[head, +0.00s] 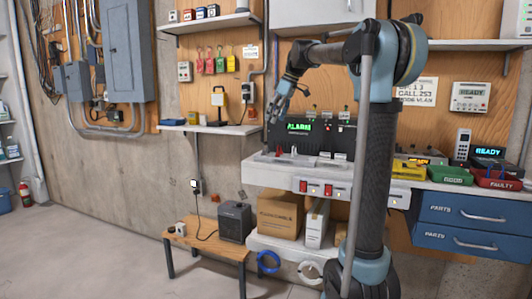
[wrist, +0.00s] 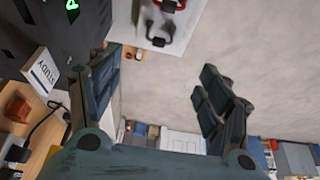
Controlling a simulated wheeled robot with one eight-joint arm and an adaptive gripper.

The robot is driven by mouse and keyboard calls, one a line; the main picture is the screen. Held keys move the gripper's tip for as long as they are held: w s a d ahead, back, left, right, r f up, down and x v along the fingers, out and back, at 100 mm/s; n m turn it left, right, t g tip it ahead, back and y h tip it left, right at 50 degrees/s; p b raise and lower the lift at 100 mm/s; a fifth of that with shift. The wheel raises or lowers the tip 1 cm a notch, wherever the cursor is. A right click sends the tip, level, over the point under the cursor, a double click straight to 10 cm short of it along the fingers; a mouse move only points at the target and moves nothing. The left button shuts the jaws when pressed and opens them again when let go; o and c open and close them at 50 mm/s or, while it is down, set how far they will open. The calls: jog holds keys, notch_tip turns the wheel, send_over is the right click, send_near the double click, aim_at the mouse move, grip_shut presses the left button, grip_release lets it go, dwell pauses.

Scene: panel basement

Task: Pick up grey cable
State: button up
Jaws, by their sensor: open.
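A pale grey-white coil of cable (head: 310,271) hangs at the front of the low white shelf, right of a blue coil (head: 268,262). It looks like the grey cable. My gripper (head: 276,115) is high above and left of it, in front of the panel with the green "ALARM" display. The fingers are spread and empty. In the wrist view my gripper (wrist: 158,65) shows its two fingers wide apart with nothing between them. I cannot make out the grey coil in the wrist view.
A cardboard box (head: 279,217) and a white box (head: 317,222) stand on the low shelf. A wooden bench (head: 205,240) with a dark heater (head: 235,221) stands left of it. The white worktop (head: 290,170) overhangs the shelf. The concrete floor (head: 90,250) is clear at left.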

aim_at(265, 144)
jog(key=x, duration=1.3)
jog(key=shift+w+a+f, duration=0.1)
jog(key=shift+f, duration=0.3)
jog(key=c, duration=1)
